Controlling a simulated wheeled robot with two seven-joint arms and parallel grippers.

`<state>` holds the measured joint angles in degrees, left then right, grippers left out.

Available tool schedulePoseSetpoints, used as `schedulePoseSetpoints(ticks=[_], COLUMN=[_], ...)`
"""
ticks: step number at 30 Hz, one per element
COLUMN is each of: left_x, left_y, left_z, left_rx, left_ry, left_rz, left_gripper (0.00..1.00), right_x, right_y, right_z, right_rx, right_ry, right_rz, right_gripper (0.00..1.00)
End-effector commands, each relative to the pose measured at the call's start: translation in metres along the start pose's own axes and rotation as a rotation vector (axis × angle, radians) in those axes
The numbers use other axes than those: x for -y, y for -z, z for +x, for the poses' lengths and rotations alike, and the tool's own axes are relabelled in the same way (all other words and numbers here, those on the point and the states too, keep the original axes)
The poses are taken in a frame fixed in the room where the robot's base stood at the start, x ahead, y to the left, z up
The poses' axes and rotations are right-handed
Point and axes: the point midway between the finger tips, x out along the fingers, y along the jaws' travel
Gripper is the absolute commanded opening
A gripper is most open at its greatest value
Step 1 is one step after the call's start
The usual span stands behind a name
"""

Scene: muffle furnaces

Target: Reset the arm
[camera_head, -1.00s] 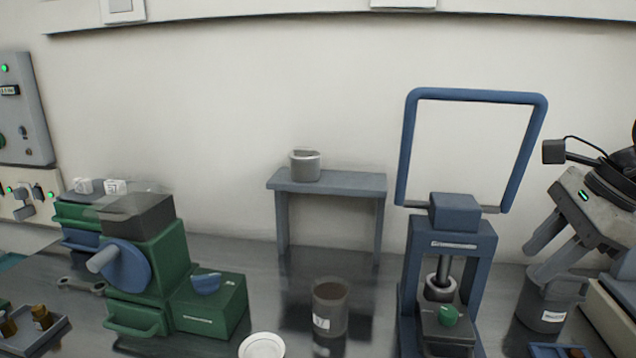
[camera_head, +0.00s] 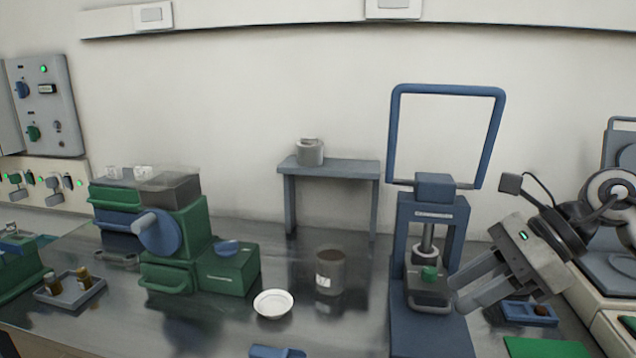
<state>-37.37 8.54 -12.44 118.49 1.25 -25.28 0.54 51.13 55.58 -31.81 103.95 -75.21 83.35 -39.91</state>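My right gripper (camera_head: 458,296) comes in from the right, with its two grey fingers angled down and left. The fingers look parted, with nothing visible between them. Their tips are in front of or beside the lower right of the blue press (camera_head: 430,325); I cannot tell whether they touch it. My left gripper is not in view.
A green machine (camera_head: 190,245) stands at left, with a white dish (camera_head: 273,303) and grey beaker (camera_head: 330,272) right of it. A grey stand (camera_head: 330,168) holds a lidded pot (camera_head: 310,152). A blue tray (camera_head: 530,313) lies below my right gripper.

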Motion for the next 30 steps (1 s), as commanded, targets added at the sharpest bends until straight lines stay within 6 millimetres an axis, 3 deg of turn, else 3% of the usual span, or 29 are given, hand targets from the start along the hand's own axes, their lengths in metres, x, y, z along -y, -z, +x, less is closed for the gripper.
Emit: schedulePoseSetpoints(ticks=[1, 7, 10, 12, 14, 16, 19, 22, 23, 27, 30], left_x=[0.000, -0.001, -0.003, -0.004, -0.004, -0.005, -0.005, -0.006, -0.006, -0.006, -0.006], left_y=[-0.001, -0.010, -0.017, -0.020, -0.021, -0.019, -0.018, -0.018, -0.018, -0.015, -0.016], left_z=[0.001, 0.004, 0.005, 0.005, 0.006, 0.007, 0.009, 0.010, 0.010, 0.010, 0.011], left_rx=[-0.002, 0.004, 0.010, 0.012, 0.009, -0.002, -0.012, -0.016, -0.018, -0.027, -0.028], left_ry=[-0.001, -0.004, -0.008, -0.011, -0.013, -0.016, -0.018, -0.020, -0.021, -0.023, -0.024], left_rz=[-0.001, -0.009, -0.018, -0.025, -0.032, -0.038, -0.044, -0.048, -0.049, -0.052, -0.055], left_gripper=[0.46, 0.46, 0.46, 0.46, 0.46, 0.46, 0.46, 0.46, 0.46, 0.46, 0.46], right_x=[-0.008, -0.047, -0.057, -0.052, -0.044, -0.035, -0.035, -0.054, -0.062, -0.106, -0.132], right_y=[-0.005, -0.048, -0.064, -0.061, -0.047, -0.015, 0.051, 0.113, 0.128, 0.182, 0.204], right_z=[0.020, 0.084, 0.103, 0.110, 0.117, 0.131, 0.161, 0.194, 0.204, 0.238, 0.254], right_rx=[0.073, 0.526, 0.829, 1.029, 1.183, 1.341, 1.520, 1.621, -1.549, -1.243, -1.106], right_ry=[-0.044, -0.261, -0.401, -0.486, -0.548, -0.600, -0.635, -0.623, 0.579, 0.408, 0.332], right_rz=[0.038, 0.367, 0.711, 1.003, 1.280, 1.628, 2.153, 2.599, -2.567, -2.337, -2.220], right_gripper=[0.33, 0.33, 0.33, 0.33, 0.33, 0.33, 0.33, 0.33, 0.33, 0.33, 0.33])
